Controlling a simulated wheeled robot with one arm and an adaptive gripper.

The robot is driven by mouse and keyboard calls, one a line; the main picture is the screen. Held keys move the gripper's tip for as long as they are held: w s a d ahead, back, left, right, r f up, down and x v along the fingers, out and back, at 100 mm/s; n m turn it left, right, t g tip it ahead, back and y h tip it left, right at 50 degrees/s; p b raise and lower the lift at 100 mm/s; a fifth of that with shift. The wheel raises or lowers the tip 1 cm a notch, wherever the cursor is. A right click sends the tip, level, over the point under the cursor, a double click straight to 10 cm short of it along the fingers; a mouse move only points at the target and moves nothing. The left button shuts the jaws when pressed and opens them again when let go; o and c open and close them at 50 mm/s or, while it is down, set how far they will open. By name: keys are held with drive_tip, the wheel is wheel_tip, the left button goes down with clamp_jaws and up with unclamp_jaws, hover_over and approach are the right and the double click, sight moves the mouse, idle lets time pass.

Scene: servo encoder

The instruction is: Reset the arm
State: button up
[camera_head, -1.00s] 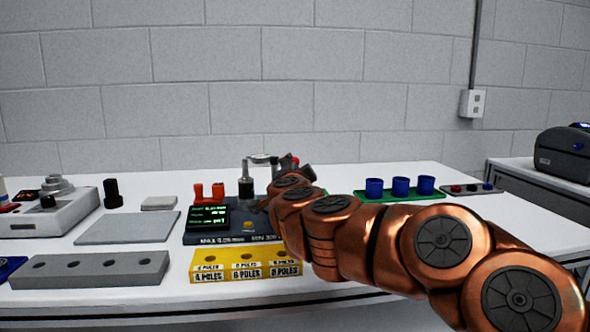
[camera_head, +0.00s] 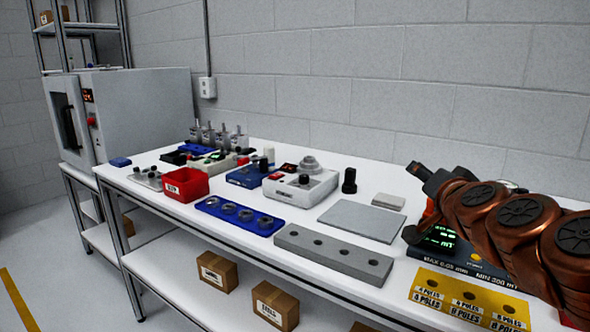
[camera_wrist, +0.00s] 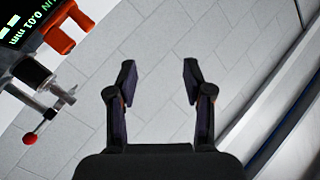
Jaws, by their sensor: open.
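My copper arm reaches in from the right of the head view, above the dark measuring device (camera_head: 471,262) with a green-lit screen. My gripper (camera_wrist: 158,76) shows in the wrist view with its two dark fingers apart and nothing between them. In the head view, a dark end part above the device may be the gripper, but its fingers are not clear. The device's screen corner (camera_wrist: 22,32) and an orange-red post (camera_wrist: 60,35) show at the wrist view's upper left, apart from the fingers.
The yellow poles block (camera_head: 468,300) lies below the arm. A grey holed block (camera_head: 333,255), a flat grey plate (camera_head: 362,220), a blue holed tray (camera_head: 238,216) and a red bin (camera_head: 186,185) stand along the white table. A grey cabinet (camera_head: 150,115) stands at far left.

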drive_tip(key=s+a+f+n+g+y+p, duration=0.3)
drive_tip(key=s+a+n+g+p, duration=0.15)
drive_tip(key=a, duration=0.35)
drive_tip(key=s+a+f+n+g+y+p, duration=0.2)
drive_tip(key=s+a+n+g+p, duration=0.1)
drive_tip(key=s+a+p, duration=0.4)
drive_tip(key=s+d+f+g+h+p, duration=0.1)
drive_tip(key=s+g+p, duration=0.3)
drive_tip(key=s, duration=0.8)
drive_tip(key=s+d+f+n+g+h+p, duration=0.1)
drive_tip(key=s+d+g+p, duration=0.3)
drive_tip(key=s, duration=0.8)
drive_tip(key=g+h, duration=0.1)
drive_tip(key=g, duration=0.1)
drive_tip(key=shift+g+h, duration=0.35)
drive_tip(key=shift+h, duration=0.05)
drive_tip(key=shift+f, duration=0.15)
drive_tip(key=shift+c, duration=0.8)
drive_tip(key=shift+d, duration=0.15)
